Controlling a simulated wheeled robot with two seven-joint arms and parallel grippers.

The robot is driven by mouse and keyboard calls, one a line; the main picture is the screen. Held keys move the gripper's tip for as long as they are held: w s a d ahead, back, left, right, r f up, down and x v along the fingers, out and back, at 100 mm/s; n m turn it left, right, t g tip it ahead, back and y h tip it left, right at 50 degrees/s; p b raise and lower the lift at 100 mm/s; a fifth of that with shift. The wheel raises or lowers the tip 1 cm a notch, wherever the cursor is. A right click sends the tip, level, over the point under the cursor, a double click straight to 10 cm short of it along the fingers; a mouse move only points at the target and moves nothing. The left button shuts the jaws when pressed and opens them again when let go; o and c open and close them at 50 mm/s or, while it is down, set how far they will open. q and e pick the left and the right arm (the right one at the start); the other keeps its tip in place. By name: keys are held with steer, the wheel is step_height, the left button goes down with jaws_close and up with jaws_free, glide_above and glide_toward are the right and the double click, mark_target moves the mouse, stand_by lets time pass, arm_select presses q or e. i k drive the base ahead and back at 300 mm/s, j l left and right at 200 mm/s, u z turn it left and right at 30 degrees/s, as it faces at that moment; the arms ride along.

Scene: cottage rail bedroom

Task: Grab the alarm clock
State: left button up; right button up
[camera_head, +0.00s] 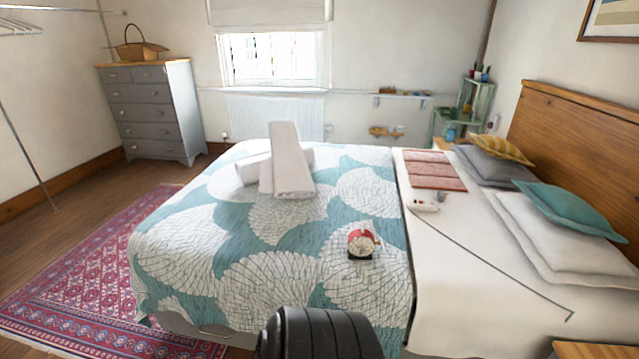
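A small red alarm clock (361,244) with a pale round face stands on the patterned bed cover, right of the middle of the view. Its base looks dark. Nothing touches it. A dark, ribbed, rounded shape at the bottom edge, probably part of my own body, is nearer to me than the clock. Neither of my grippers shows in the head view.
The bed (300,262) fills the middle. White folded towels (290,170) lie further back on it. A white device with a dark cord (490,258) and a reddish folded cloth (434,170) lie to the right. Pillows (570,235) line the headboard. A rug (95,270) covers the left floor.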

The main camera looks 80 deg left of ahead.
mark_target(355, 240)
steer(key=u, duration=2.35)
